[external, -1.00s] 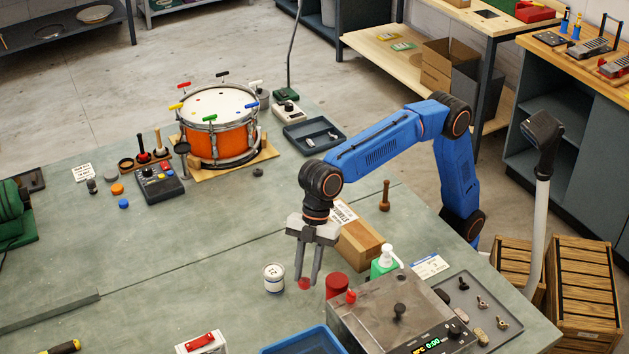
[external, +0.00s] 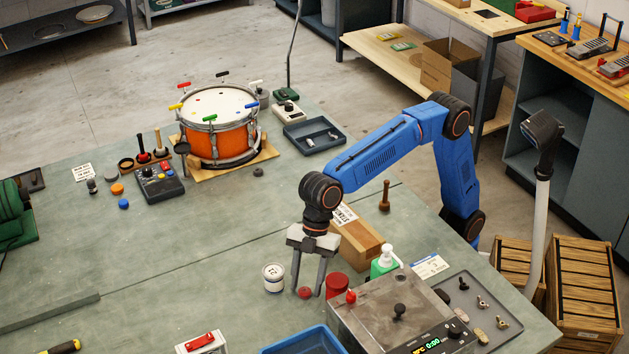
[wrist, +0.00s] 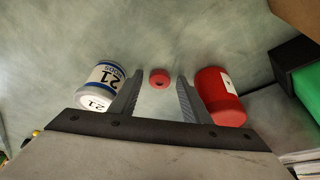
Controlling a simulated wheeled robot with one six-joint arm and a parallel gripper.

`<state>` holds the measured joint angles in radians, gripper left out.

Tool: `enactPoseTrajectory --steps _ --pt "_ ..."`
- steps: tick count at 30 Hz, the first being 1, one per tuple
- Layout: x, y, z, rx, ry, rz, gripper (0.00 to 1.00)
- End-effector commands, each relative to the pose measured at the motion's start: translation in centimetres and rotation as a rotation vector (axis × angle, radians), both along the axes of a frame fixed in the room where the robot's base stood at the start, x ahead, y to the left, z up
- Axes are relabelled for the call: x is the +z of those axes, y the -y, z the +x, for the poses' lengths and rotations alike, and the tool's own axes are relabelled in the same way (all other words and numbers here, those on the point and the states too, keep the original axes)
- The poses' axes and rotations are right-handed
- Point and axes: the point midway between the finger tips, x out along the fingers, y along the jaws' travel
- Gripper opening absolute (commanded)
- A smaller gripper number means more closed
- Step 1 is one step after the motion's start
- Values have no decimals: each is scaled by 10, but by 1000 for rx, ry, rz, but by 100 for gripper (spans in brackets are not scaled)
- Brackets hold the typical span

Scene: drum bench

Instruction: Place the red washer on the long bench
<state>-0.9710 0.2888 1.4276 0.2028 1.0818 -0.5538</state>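The red washer (external: 305,292) is a small red disc with a dark centre hole. It lies on the grey-green long bench (external: 205,280), between the white can and the red canister. My gripper (external: 306,294) is open and points down, its fingers on either side of the washer. In the wrist view, the washer (wrist: 159,79) sits midway between the two fingertips (wrist: 160,76), with a gap on each side.
A white can with a blue band (wrist: 103,82) stands left of the fingers. A red canister (wrist: 219,96) stands close to the right finger. A grey metal box (external: 375,305) and a blue tray (external: 303,340) are nearby. The bench to the left is mostly clear.

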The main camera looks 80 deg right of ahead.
Motion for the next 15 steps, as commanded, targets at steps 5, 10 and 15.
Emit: enactPoseTrajectory --steps 5,10,15 --pt "7 1 0 0 1 2 43" --pt "30 11 -1 -1 2 3 43" --pt "61 23 -3 0 3 3 43"
